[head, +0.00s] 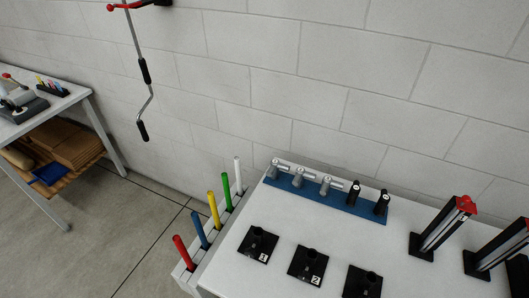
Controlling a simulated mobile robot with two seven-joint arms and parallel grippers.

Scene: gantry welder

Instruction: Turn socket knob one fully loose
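A black square socket (258,244) with a label "1" stands at the left front of the white table. A small raised round part shows on it; I cannot tell which part is its knob or how tight it is. A like socket (307,263) labelled "2" stands to its right. A third socket (363,283) is near the bottom edge, its label out of view. Neither my left nor my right gripper shows in the head view.
A blue strip (345,205) at the table's back holds several grey and black fittings. Red-topped posts (440,229) stand at the right. Coloured rods in a white rack (213,239) line the left side. A crank (145,72) hangs by the wall. A workbench (52,113) stands far left.

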